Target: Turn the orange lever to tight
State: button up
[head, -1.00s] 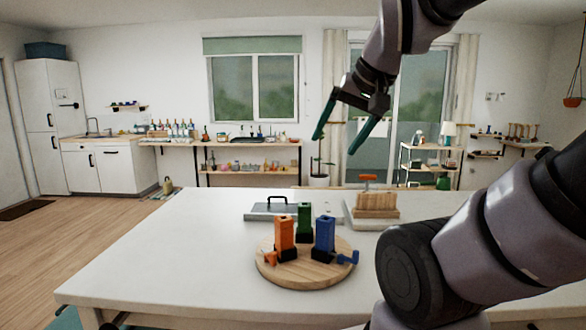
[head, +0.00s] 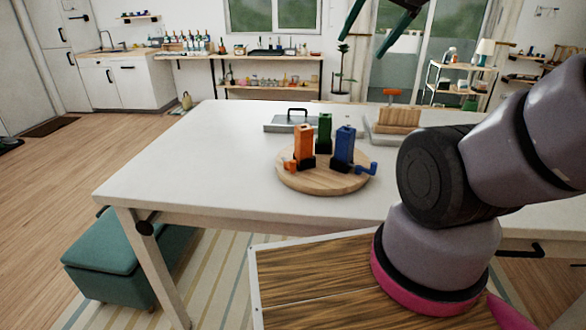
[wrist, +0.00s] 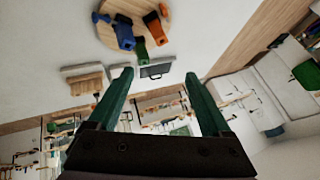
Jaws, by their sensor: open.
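An orange block (head: 304,140) stands upright on a round wooden board (head: 322,185) on the white table. A small orange lever (head: 289,165) sticks out low on its left side. A green block (head: 324,132) and a blue block (head: 344,145) with a blue lever (head: 366,169) stand beside it. In the wrist view the board (wrist: 108,35) is at the top, with the orange block (wrist: 154,27) and orange lever (wrist: 164,9). My gripper (head: 360,46) is open and empty, high above and apart from the blocks; its fingers also show in the wrist view (wrist: 159,73).
A grey plate with a black handle (head: 290,124) lies behind the board. A wooden block with an orange top piece (head: 398,117) stands at the back right. The left part of the table (head: 180,165) is clear. A teal stool (head: 125,255) stands below the left edge.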

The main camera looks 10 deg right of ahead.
jog(key=c, duration=0.5)
jog(key=shift+w+f, duration=0.1)
jog(key=shift+w, duration=0.2)
jog(key=c, duration=0.5)
jog(key=w+f+m, duration=0.1)
jog(key=w, duration=0.1)
jog(key=w+f+m+g, duration=0.1)
jog(key=w, duration=0.1)
jog(key=w+f+m+g, duration=0.1)
jog(key=w+f, duration=0.1)
jog(key=shift+a+m+y, duration=0.25)
jog(key=shift+m+y, duration=0.05)
jog(key=shift+m, duration=0.1)
grip_shut()
jog(key=w+f+m+g, duration=0.2)
jog(key=w+f+m, duration=0.2)
jog(key=f, duration=0.5)
jog(key=w+f+m+g, duration=0.3)
jog(key=w+f+m, duration=0.2)
jog(key=f, duration=0.5)
jog(key=shift+w+a+f, duration=0.15)
jog(key=shift+w, duration=0.75)
